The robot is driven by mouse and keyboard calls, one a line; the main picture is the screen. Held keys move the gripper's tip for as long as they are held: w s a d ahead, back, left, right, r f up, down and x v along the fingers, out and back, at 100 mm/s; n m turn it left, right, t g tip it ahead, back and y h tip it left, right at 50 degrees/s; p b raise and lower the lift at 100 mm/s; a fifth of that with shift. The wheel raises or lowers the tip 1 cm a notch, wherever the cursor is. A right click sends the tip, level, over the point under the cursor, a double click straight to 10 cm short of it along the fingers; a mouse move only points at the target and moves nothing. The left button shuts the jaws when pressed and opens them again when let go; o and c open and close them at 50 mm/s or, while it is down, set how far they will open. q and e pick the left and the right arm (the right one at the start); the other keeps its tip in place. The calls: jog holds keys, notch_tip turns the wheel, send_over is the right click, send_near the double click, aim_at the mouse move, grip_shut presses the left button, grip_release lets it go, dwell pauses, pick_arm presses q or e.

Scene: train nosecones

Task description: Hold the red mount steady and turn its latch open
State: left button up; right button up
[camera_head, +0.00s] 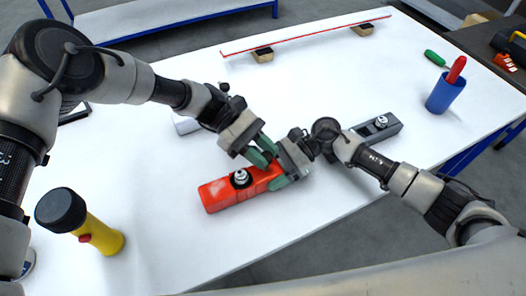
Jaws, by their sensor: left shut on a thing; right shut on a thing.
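The red mount (220,194) lies on the white table, its long side running from lower left to upper right. A silver and black round knob (241,177) stands on its top. My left gripper (263,152) reaches down from the upper left and is shut at the mount's right end. My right gripper (279,176) comes in from the right and is shut at the same end, close beside the left one. Green fingers and grey gripper bodies cover that end. I cannot make out the latch or exactly which part each gripper holds.
A grey mount (388,127) lies just behind my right arm. A yellow and black flashlight (97,235) stands at left front. A blue cup (445,94) holds a red-handled tool (456,69). A long red-edged strip (310,36) rests on blocks at the back. The front-middle table is clear.

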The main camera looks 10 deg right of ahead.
pick_arm(q)
jog(key=shift+w+m+g+y, duration=0.1)
jog(key=shift+m+g+y, duration=0.3)
jog(key=shift+m+y, duration=0.2)
jog(key=o, duration=0.9)
jog(key=v, duration=1.2)
pick_arm(e)
jog(key=o, duration=1.1)
